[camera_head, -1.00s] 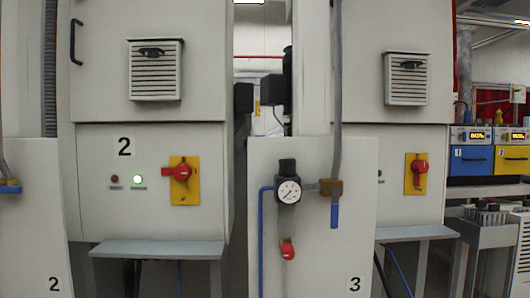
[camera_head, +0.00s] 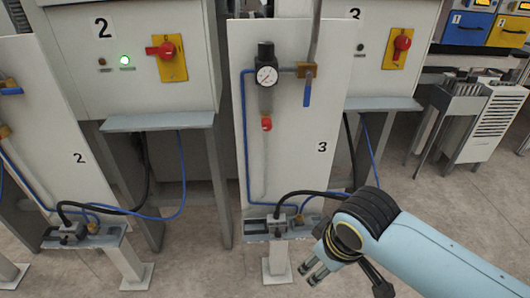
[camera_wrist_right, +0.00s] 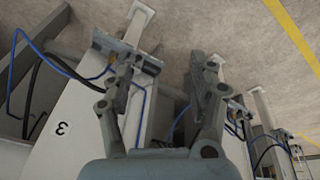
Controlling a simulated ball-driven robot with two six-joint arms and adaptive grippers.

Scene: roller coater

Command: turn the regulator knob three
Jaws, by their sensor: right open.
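The black regulator knob (camera_head: 265,50) of station three sits on top of a round white gauge (camera_head: 266,76) on the light panel (camera_head: 290,150) marked 3. My right gripper (camera_head: 310,271) is low and in front of the panel, to the right of and well below the knob, touching nothing that I can see. Its two fingers also show spread apart and empty in the right wrist view (camera_wrist_right: 165,72). The knob cannot be made out in the wrist view. My left gripper is not in view.
A red valve (camera_head: 266,124) and a blue lever (camera_head: 307,94) are on the same panel. A bench with hoses (camera_head: 264,229) juts out at its foot, close to my right gripper. Panel 2 (camera_head: 60,130) stands to the left. The floor in front is clear.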

